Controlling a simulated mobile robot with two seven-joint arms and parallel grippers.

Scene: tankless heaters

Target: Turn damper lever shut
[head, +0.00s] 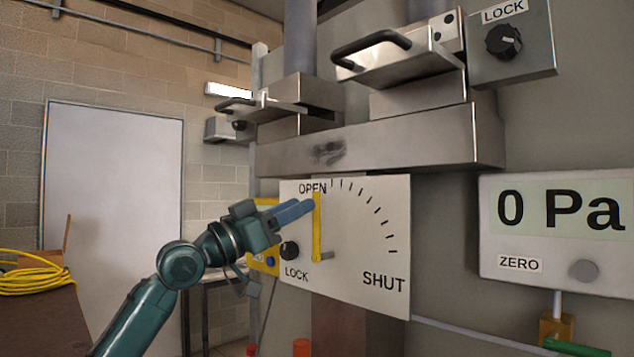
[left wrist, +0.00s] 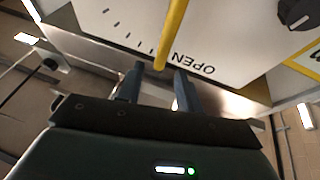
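The yellow damper lever (head: 317,232) stands upright on a white dial plate (head: 355,255), its upper end by the word OPEN. SHUT is printed at the plate's lower right. My left gripper (head: 305,208) reaches the lever's upper part from the left. In the left wrist view my gripper (left wrist: 159,76) has its two fingers apart, with the end of the lever (left wrist: 171,32) showing in the gap between them. I cannot tell whether either finger touches it. My right gripper is out of view.
A black LOCK knob (head: 290,251) sits on the dial plate, left of the lever's base. A steel duct box (head: 400,140) juts out above the plate. A gauge reading 0 Pa (head: 556,228) is on the right. The dial face right of the lever is clear.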

